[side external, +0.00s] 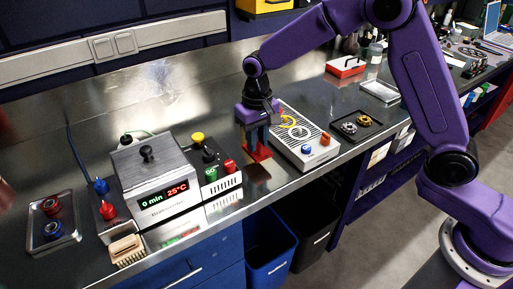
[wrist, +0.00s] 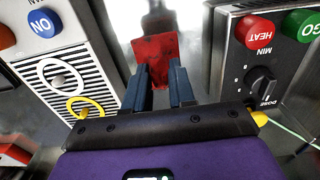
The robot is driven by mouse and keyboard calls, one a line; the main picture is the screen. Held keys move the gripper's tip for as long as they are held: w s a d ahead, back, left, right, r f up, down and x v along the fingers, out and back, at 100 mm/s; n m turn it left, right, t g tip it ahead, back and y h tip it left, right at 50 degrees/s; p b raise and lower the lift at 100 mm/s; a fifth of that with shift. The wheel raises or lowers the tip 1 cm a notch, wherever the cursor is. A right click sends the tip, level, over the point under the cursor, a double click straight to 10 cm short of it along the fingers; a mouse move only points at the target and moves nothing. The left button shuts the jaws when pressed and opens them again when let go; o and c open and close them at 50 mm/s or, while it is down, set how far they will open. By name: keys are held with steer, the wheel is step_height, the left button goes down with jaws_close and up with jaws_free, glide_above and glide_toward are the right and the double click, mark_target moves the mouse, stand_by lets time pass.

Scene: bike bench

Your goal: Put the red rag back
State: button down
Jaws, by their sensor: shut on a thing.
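The red rag (side external: 257,152) is low between the white vented box and the small control box in the side view. It also shows in the wrist view (wrist: 156,49) as a flat red piece extending beyond the fingers. My gripper (side external: 256,140) points down with its fingers shut on the rag. In the wrist view the dark blue fingers (wrist: 161,88) stand on either side of the red cloth. I cannot tell whether the rag touches the bench top.
A white vented box (side external: 294,152) with blue and orange buttons stands close right of my gripper. A control box (side external: 212,168) with a yellow knob stands close left. A black tray (side external: 356,126) lies further right.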

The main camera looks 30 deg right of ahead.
steer(key=shift+w+f, duration=0.1)
steer(key=shift+f, duration=1.55)
steer(key=c, duration=0.9)
jaws_free()
steer(key=shift+f, duration=0.15)
steer(key=shift+c, duration=0.2)
step_height(320, 180, up, 12)
steer(key=shift+r, duration=0.2)
steer(key=s+d+n, duration=0.4)
steer(key=s+d, duration=0.1)
steer(key=s, duration=0.6)
steer(key=s+d+f+n, duration=0.1)
steer(key=s+d+n, duration=0.3)
steer(key=s, duration=0.7)
steer(key=s+d+f+n, duration=0.1)
steer(key=s+d+n, duration=0.3)
steer(key=s, duration=0.7)
steer(key=shift+d+n, duration=0.3)
steer(key=shift+d, duration=0.65)
